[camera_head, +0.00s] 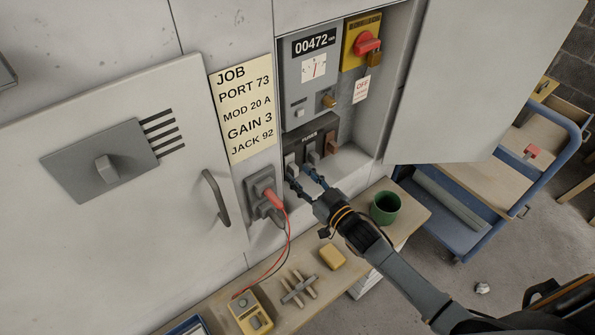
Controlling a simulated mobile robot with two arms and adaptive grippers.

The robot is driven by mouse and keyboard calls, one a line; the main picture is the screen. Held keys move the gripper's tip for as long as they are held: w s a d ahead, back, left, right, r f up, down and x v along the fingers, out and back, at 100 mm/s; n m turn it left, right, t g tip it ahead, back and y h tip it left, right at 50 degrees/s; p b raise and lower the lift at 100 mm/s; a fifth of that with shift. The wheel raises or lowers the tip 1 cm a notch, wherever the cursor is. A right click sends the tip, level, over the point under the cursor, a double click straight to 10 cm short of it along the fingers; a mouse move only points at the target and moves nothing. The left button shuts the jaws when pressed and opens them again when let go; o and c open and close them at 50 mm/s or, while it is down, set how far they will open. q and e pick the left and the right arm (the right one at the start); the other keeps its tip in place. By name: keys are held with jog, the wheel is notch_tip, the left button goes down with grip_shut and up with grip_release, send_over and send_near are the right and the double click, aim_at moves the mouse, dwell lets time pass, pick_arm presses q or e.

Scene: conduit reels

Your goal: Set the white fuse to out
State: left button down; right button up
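The white fuse (291,168) is the leftmost carrier in the dark fuse block (298,143), inside the open cabinet. A dark fuse (313,158) and a brown fuse (333,148) sit to its right. My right gripper (300,174) reaches in from the lower right. Its two fingers are spread apart, with the tips just below and close to the white fuse. I cannot tell whether they touch it. The fingers partly hide the fuse's lower part. My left gripper is not in view.
Above the fuses are a meter panel (298,75) and a red switch (366,43) with a padlock. A red-plugged socket (262,190) is at left. A green mug (385,207), yellow block (332,257) and yellow multimeter (250,313) stand on the bench below. The open door (465,80) bounds the right.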

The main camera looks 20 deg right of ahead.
jog(key=shift+x, duration=1.1)
grip_shut()
